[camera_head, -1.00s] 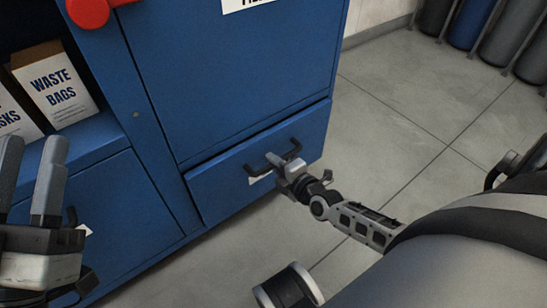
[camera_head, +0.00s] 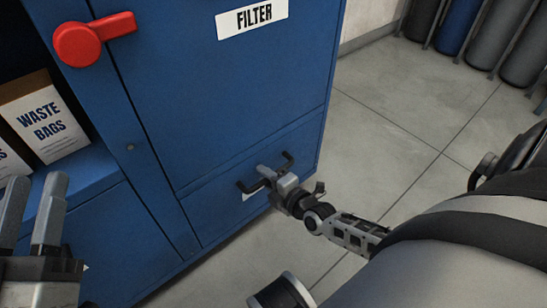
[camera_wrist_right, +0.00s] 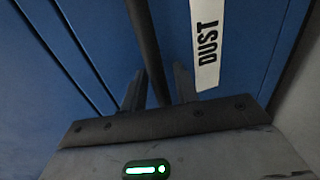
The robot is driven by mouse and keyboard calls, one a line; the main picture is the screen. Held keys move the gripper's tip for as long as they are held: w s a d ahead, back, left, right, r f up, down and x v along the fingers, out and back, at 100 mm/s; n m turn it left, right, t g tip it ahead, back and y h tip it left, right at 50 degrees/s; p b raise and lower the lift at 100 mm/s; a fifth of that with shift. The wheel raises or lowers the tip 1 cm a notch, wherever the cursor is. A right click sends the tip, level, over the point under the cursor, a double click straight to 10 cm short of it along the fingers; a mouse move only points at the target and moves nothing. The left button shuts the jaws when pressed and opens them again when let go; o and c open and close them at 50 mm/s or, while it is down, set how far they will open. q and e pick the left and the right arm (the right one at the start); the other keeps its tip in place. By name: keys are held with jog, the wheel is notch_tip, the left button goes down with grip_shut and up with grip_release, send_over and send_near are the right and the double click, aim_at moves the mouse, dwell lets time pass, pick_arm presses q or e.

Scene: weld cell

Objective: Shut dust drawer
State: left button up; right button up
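The dust drawer (camera_head: 215,215) is the low blue front at the cabinet's right, and it looks about flush with the cabinet face. Its dark bar handle (camera_head: 285,160) also shows in the right wrist view (camera_wrist_right: 143,35), beside the white DUST label (camera_wrist_right: 207,50). My right gripper (camera_head: 266,173) is at the handle. In the right wrist view the bar passes between its two fingers (camera_wrist_right: 160,88), which are close around it. My left gripper (camera_head: 32,212) is open and empty at the lower left, in front of the cabinet.
The FILTER door (camera_head: 220,100) is above the drawer and looks shut. A red lever (camera_head: 90,38) is at upper left. Waste bags (camera_head: 45,118) stand on an open shelf. Gas cylinders (camera_head: 460,25) stand at the far right wall. The floor (camera_head: 390,130) right of the cabinet is clear.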

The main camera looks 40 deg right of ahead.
jog(key=shift+r, duration=0.2)
